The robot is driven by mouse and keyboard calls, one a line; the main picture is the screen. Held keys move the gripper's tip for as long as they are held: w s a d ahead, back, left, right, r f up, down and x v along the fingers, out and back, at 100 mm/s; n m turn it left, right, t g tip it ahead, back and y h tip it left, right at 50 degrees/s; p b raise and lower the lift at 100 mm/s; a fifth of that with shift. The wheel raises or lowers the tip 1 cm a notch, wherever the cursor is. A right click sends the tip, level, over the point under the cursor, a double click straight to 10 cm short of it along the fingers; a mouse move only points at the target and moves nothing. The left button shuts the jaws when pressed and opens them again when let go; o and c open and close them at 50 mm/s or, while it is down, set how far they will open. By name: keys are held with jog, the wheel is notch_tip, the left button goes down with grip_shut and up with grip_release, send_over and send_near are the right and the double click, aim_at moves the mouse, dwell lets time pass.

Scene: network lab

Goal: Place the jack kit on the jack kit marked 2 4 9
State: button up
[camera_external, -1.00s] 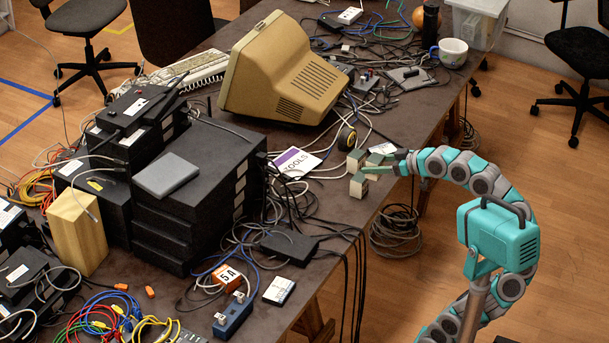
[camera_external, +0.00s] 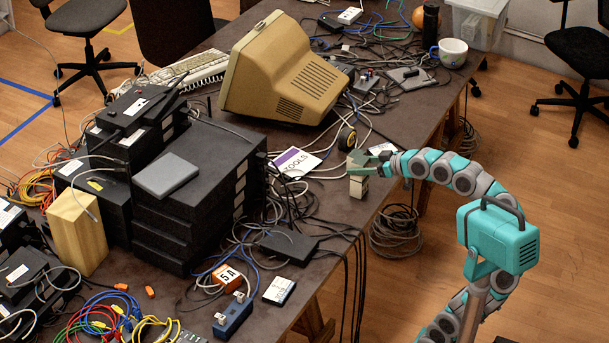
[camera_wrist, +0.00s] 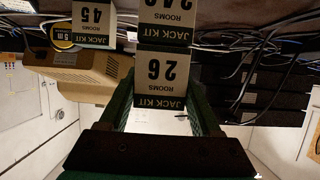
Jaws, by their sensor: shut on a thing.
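My gripper (camera_external: 368,165) is at the table's right edge, shut on a small cream and dark jack kit marked 26 (camera_wrist: 162,76). The wrist view is upside down, and the 26 kit fills the space between the green fingers. The jack kit marked 249 (camera_wrist: 165,32) shows directly past it, its number partly cut off by the frame edge. In the outside view the 26 kit (camera_external: 357,160) is above another kit (camera_external: 358,186); I cannot tell whether they touch. A third kit, marked 45 (camera_wrist: 95,20), stands to one side.
The beige monitor (camera_external: 285,75) stands behind the kits. A tape measure (camera_external: 347,139), a TOOLS card (camera_external: 297,162) and loose cables lie close by. Stacked black boxes (camera_external: 200,190) stand to the left. The table edge is just right of the kits.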

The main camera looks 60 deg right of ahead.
jog(key=shift+f, duration=0.2)
jog(key=o, duration=1.5)
jog(key=shift+c, duration=0.2)
jog(key=shift+r, duration=0.3)
jog(key=v, duration=1.2)
